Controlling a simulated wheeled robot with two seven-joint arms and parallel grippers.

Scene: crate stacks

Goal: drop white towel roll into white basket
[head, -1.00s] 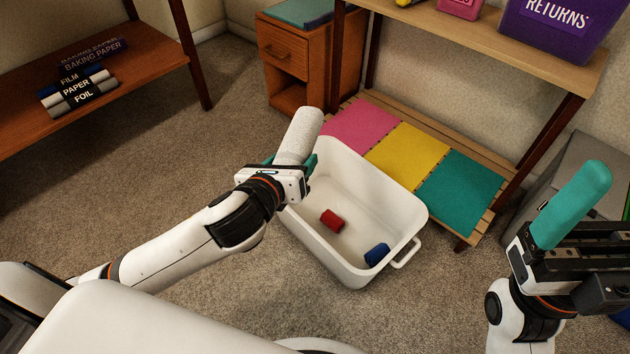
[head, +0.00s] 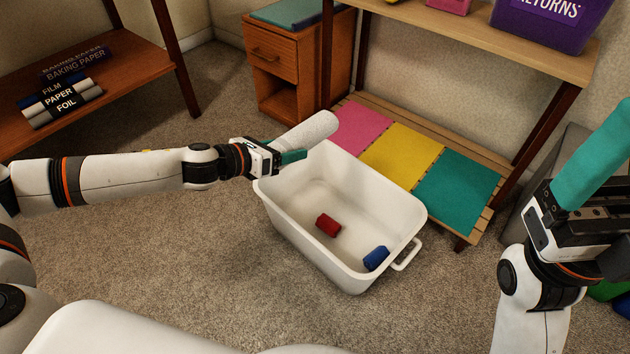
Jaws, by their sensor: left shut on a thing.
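The white towel roll (head: 310,129) is held by my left gripper (head: 292,156), which is shut on it with teal fingers. The roll is tilted, its far end pointing up and right. It shows above the far left rim of the white basket (head: 280,215). The basket stands on the carpet. My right gripper (head: 597,150) is off to the right, away from the basket. Its teal fingers overlap in this view, so I cannot tell whether it is open or shut.
A red roll (head: 328,225) and a blue roll (head: 376,258) lie in the basket. A slatted shelf (head: 468,232) with pink, yellow and teal mats stands behind it. A wooden cabinet (head: 285,95) is at the back.

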